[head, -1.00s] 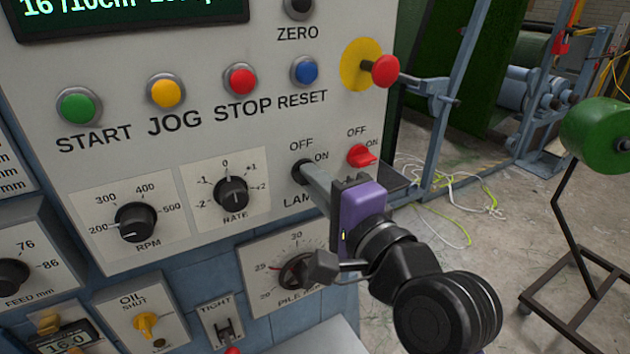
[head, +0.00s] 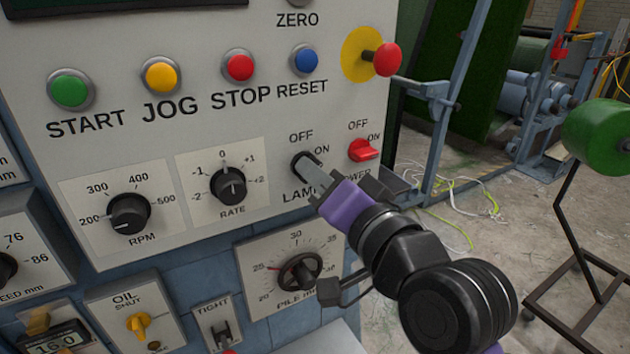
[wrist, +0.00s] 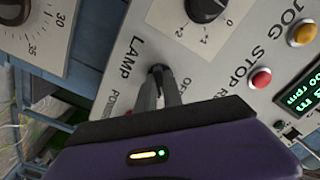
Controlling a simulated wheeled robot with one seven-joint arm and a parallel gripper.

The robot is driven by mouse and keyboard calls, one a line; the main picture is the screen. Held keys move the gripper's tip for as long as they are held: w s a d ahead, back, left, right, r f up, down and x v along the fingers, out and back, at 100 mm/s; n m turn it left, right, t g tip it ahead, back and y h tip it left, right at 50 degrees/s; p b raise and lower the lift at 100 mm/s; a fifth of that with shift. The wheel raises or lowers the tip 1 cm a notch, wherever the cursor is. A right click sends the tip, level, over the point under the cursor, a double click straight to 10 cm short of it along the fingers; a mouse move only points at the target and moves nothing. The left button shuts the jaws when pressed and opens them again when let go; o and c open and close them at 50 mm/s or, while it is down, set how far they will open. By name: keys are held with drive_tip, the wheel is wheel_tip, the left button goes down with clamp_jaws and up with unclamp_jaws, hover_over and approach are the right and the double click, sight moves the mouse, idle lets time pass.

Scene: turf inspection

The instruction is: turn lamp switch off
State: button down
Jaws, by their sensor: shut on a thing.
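The lamp switch (head: 299,161) is a small black knob on the grey panel, between the OFF, ON and LAMP labels. My gripper (head: 308,171) reaches it from the lower right, and its grey fingers are shut on the switch. In the wrist view, the fingers (wrist: 161,84) meet at the dark lamp switch (wrist: 158,70), beside the LAMP lettering. The fingers cover most of the switch, so I cannot tell which way it points.
The red power switch (head: 363,150) is close to the right of my gripper. The red mushroom button (head: 387,59) sits above it. The rate knob (head: 229,184) is to the left and the pile knob (head: 299,272) is below.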

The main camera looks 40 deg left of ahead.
drive_tip(key=shift+f+n+b, duration=0.15)
drive_tip(key=shift+n+b, duration=2.3)
drive_tip(key=shift+n, duration=2.25)
drive_tip(key=c, duration=1.5)
unclamp_jaws()
drive_tip(key=b+v, duration=0.1)
drive_tip(key=v, duration=0.7)
